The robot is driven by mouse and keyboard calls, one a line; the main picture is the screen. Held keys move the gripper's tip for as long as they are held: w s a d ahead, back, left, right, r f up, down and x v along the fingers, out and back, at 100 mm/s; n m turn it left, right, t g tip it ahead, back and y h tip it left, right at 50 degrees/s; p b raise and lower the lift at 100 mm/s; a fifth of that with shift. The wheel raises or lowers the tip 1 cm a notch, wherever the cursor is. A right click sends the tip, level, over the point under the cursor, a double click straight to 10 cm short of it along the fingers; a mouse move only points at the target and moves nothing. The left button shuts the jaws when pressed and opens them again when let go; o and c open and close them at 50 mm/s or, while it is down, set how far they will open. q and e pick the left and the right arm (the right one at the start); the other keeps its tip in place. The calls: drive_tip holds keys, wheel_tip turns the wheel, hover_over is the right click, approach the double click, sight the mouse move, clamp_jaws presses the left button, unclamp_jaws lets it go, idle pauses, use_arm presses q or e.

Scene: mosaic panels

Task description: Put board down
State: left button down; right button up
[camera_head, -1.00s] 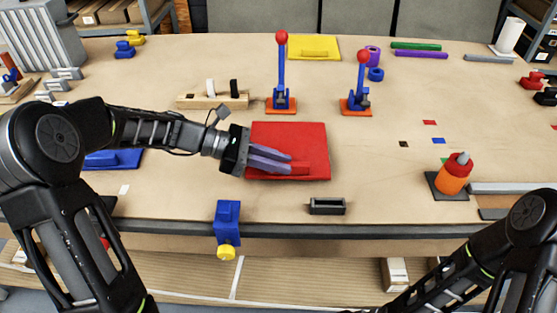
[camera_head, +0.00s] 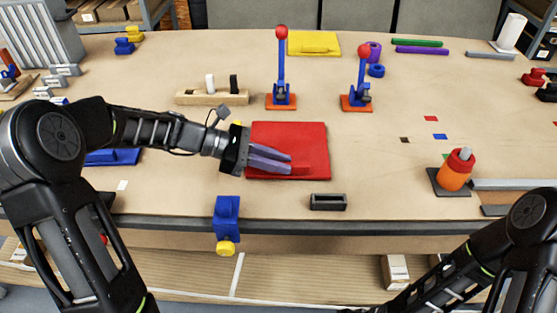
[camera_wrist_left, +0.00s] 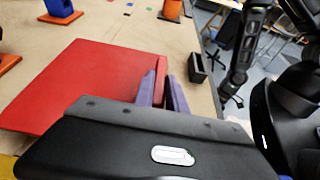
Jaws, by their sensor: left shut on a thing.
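The red board (camera_head: 290,138) is a flat square plate with a raised red bar near its front edge, over the middle of the workbench in the head view. It also fills the left part of the left wrist view (camera_wrist_left: 75,85). My left gripper (camera_head: 283,162) reaches in from the left, its purple fingers closed on the board's bar. The fingers (camera_wrist_left: 160,88) straddle the board's edge area in the left wrist view. The board looks level; I cannot tell whether it touches the bench. My right gripper is out of view; only part of my right arm shows.
A small dark box (camera_head: 328,202) lies just in front of the board. A blue clamp (camera_head: 227,210) sits at the bench's front edge. Two red-knobbed toggle clamps (camera_head: 281,75) stand behind. An orange bottle (camera_head: 456,172) is at right. Bare bench (camera_head: 385,175) lies right of the board.

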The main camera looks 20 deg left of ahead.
use_arm(q)
drive_tip(key=shift+f, duration=0.2)
drive_tip(key=c, duration=1.3)
unclamp_jaws()
drive_tip(key=shift+b+v, duration=0.6)
drive_tip(key=shift+v, duration=3.3)
